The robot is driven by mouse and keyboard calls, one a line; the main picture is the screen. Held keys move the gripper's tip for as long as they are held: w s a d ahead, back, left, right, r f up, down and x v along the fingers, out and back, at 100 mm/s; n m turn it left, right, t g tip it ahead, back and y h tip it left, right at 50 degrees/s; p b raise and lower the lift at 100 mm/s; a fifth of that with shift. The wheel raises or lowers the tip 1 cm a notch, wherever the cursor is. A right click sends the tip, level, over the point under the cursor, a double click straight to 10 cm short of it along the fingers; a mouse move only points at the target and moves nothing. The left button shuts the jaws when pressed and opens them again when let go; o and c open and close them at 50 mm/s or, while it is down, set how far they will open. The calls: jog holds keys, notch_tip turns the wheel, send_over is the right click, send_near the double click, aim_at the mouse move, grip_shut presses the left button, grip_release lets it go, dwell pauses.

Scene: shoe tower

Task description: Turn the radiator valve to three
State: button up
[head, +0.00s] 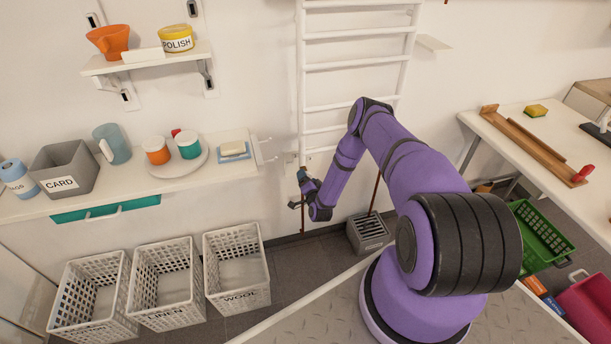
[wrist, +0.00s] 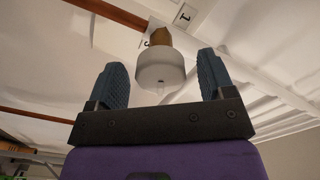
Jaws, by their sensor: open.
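The radiator valve (wrist: 160,70) shows in the wrist view as a white round knob with a brown-gold stem above it. A white plate marked "1" (wrist: 185,15) and part of another dark mark are near the stem. My gripper (wrist: 163,82) is open, with one blue finger on each side of the knob and a visible gap on both sides. I cannot tell how far the knob reaches between the fingers. In the head view my gripper (head: 303,189) is below the lower left end of the white ladder radiator (head: 358,66). The valve is not clear there.
A shelf (head: 205,178) with a grey card box (head: 66,168) and cups is left of my gripper. White baskets (head: 238,268) stand below it. A grey slotted bin (head: 368,234) is on the floor to the right. Brown pipes run near the radiator.

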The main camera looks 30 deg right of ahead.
jog(key=v, duration=0.7)
jog(key=shift+s, duration=0.35)
jog(key=shift+a, duration=0.1)
